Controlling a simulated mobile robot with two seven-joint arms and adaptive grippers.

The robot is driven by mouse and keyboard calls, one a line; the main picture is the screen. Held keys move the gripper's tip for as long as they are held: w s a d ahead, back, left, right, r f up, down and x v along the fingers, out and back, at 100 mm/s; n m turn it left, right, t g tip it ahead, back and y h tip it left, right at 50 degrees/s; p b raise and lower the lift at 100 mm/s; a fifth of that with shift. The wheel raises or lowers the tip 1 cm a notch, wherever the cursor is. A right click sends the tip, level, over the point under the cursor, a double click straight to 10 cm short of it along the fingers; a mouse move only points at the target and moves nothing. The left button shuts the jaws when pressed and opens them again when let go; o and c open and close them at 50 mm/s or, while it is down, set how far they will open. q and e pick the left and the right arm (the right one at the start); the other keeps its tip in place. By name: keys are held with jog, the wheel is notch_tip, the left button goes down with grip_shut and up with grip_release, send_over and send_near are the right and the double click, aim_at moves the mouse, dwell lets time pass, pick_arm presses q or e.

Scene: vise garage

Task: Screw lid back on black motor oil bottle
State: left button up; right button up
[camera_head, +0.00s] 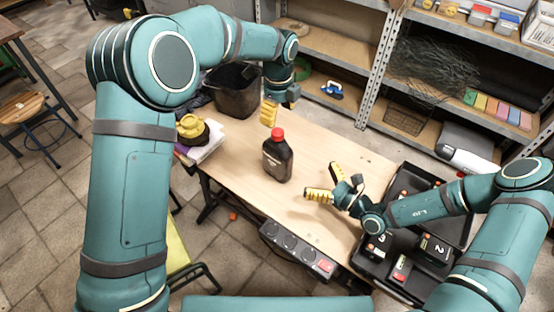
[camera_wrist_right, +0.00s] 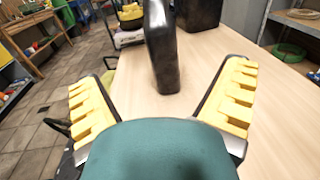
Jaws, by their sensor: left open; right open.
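The black motor oil bottle (camera_head: 278,162) stands upright on the wooden table. Its red lid (camera_head: 277,134) sits on top of the neck; I cannot tell how tightly. My left gripper (camera_head: 269,114) points down just above and slightly behind the lid, apart from it. It is open, and its fingers overlap in this view. My right gripper (camera_head: 318,181) is open and empty, low over the table to the right of the bottle, its fingers toward the bottle. In the right wrist view the bottle's dark body (camera_wrist_right: 160,50) stands beyond the spread fingers, with its top cut off.
A dark bucket (camera_head: 236,92) stands at the table's back left. A yellow object (camera_head: 192,127) rests on papers at the left edge. A black tray (camera_head: 428,179) with numbered boxes lies at the right. A power strip (camera_head: 297,250) runs along the front edge. The table around the bottle is clear.

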aim_at(290, 158)
pick_arm(q)
jog(key=shift+a, duration=0.1)
pick_arm(e)
jog(key=x, duration=1.4)
grip_shut()
pick_arm(q)
jog(key=n, duration=0.6)
jog(key=shift+s+f, duration=0.15)
jog(key=shift+f, duration=0.15)
jog(key=n, duration=0.4)
jog(key=shift+f, duration=0.1)
jog(key=n, duration=1.7)
jog(key=shift+r, duration=0.35)
